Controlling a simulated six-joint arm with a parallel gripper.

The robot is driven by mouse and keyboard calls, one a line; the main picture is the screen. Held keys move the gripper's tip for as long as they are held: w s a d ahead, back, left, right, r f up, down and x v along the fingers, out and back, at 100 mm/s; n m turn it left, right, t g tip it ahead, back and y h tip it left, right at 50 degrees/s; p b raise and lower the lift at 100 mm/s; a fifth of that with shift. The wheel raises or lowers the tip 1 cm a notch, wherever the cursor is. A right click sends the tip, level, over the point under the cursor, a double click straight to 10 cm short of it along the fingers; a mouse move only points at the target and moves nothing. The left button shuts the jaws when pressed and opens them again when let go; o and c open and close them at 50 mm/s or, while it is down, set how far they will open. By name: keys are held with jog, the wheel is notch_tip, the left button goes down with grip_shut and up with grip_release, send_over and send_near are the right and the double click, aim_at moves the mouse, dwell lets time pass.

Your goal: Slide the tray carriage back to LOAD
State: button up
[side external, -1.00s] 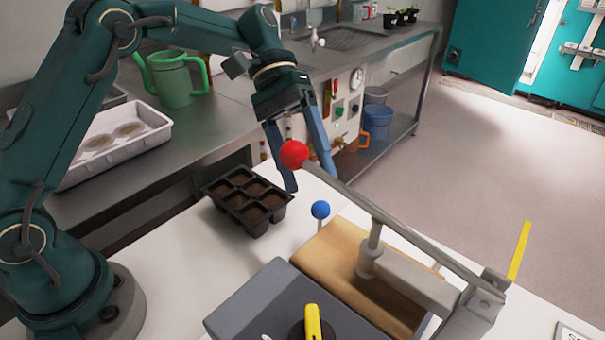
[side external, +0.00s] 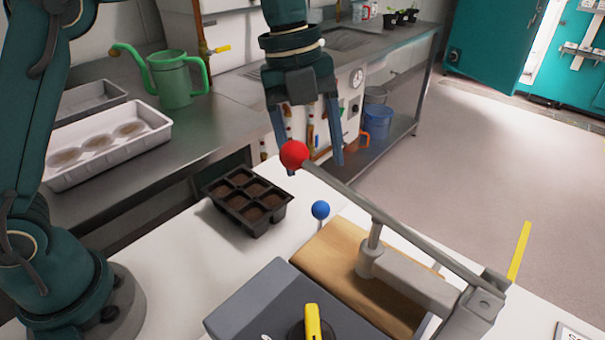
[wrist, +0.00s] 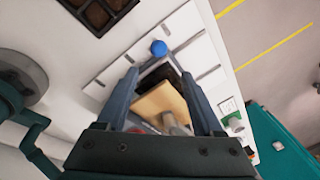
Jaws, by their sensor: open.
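My gripper (side external: 314,167) is open and empty, fingers pointing down, behind the red ball in the side view. Its two blue fingers also show in the wrist view (wrist: 160,74). A blue ball knob (side external: 320,209) on a thin post stands beside a wooden block; in the wrist view the knob (wrist: 158,48) lies beyond the fingertips, apart from them. A red ball (side external: 293,155) caps a long grey lever and overlaps the left finger in the side view; I see no clear grip on it. I cannot tell which part is the tray carriage, and no LOAD mark is readable.
The wooden block (side external: 341,256) and a grey box with a yellow-handled knob (side external: 313,322) stand in front. A black cell tray of soil (side external: 246,200) sits on the white table at left. A green watering can (side external: 174,80) and white tray (side external: 107,155) stand on the metal bench.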

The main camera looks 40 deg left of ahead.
jog(key=m, duration=0.3)
send_over(319, 202)
jog(key=shift+t+y, duration=0.3)
jog(key=f, duration=0.4)
jog(key=shift+s+a, duration=0.35)
jog(key=shift+a, duration=0.05)
jog(key=shift+w+d+f, duration=0.1)
jog(key=shift+d+f, duration=0.05)
jog(key=shift+f, duration=0.75)
jog(key=shift+w+d+f, duration=0.1)
jog(key=shift+d+f, duration=0.05)
jog(key=shift+f, duration=0.75)
jog(key=shift+w+d+f, duration=0.1)
jog(key=shift+d+f, duration=0.05)
jog(key=shift+f, duration=0.75)
grip_shut()
jog(key=shift+a, duration=0.1)
